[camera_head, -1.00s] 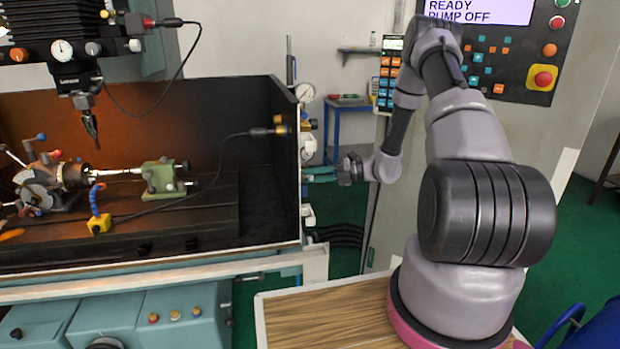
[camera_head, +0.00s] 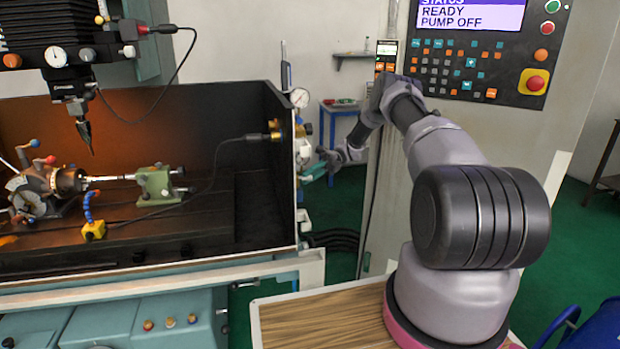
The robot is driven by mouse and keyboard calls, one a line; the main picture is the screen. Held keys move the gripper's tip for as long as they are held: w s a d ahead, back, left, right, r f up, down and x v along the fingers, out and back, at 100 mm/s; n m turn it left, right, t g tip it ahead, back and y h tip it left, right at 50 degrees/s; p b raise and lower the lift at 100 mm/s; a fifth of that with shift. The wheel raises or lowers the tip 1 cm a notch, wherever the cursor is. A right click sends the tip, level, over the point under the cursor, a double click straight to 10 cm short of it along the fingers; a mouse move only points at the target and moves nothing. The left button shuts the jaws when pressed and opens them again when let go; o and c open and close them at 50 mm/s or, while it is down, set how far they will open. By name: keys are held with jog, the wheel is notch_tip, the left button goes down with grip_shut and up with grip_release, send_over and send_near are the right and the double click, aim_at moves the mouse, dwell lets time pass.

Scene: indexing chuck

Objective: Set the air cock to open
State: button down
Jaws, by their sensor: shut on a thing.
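The air cock appears to be among the small fittings on the right outer side of the machine enclosure. A teal lever-like part (camera_head: 313,172) sticks out there, tilted up toward the right. My gripper (camera_head: 324,160) is at this part, shut on it as far as I can see. The fingers are small and seen from behind, so the exact grip and the cock's body are partly hidden. I cannot read any open or closed mark.
A dial gauge (camera_head: 299,98) and other fittings sit above on the same side. Dark hoses (camera_head: 335,238) run below. The control cabinet (camera_head: 480,50) stands to the right. A blue stand (camera_head: 340,112) is behind. The enclosure's right wall is close to my gripper.

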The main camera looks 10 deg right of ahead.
jog(key=shift+w+n+g+h, duration=0.2)
jog(key=shift+n+g+h, duration=0.3)
jog(key=shift+g, duration=0.1)
jog(key=c, duration=1)
grip_release()
